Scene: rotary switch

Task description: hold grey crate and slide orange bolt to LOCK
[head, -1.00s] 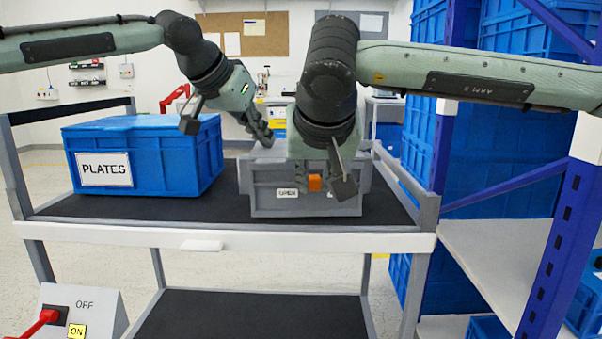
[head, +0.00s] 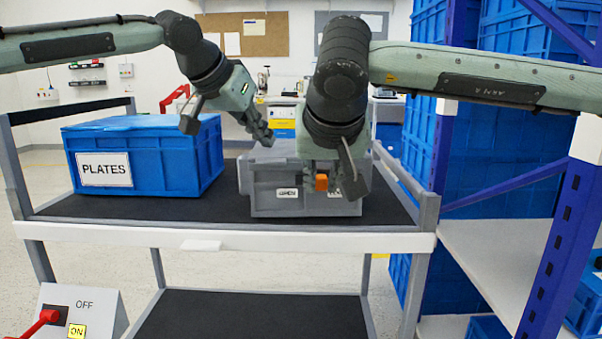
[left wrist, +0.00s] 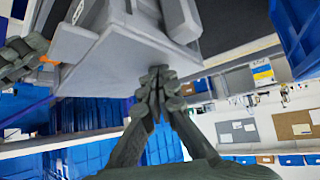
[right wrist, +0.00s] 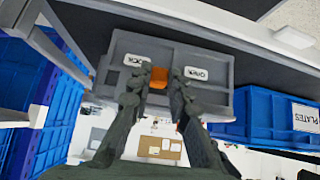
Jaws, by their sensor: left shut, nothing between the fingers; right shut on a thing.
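The grey crate (head: 268,203) stands on the cart's top shelf, with an OPEN label (head: 287,193) left and a LOCK label (head: 334,193) right on its front. The orange bolt (head: 321,183) sits between the labels, nearer LOCK. My right gripper (right wrist: 160,80) is shut on the bolt; the right wrist view shows the orange bolt (right wrist: 158,77) between its fingers, with the LOCK label (right wrist: 137,60) close beside one finger. My left gripper (left wrist: 157,75) is shut and empty, its fingertips at the edge of the crate's top (left wrist: 110,60); I cannot tell whether they press it.
A blue crate labelled PLATES (head: 150,155) stands on the same shelf to the left. A blue-posted rack (head: 560,240) with blue crates stands to the right. A switch box (head: 95,305) marked OFF and ON is at the lower left. The shelf's front edge is clear.

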